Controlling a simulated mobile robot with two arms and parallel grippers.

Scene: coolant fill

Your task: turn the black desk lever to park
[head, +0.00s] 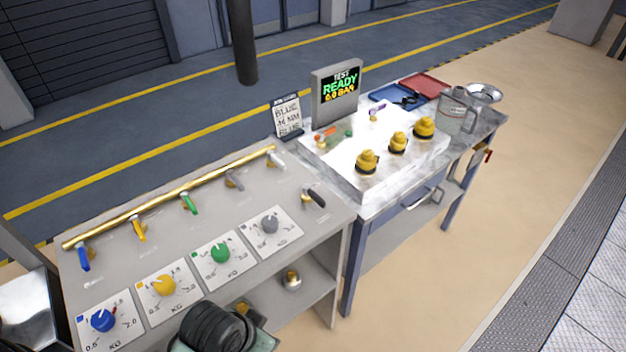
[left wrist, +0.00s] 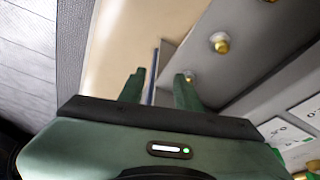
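The black desk lever (head: 315,198) is at the right end of the grey desk's top, beside the grey dial's card. Its dark handle slants toward the lower right, away from its pale mount. No gripper touches it. My left gripper (left wrist: 158,85) has two green fingers standing apart with nothing between them, in front of the desk's open shelf. In the head view its fingers cannot be made out. My right gripper is in neither view.
A brass pipe (head: 170,197) runs along the desk's back with blue, yellow, green and grey levers. Blue (head: 103,320), yellow (head: 164,285), green (head: 220,252) and grey (head: 270,223) dials line the front. A bench with a screen (head: 340,88) reading READY adjoins right.

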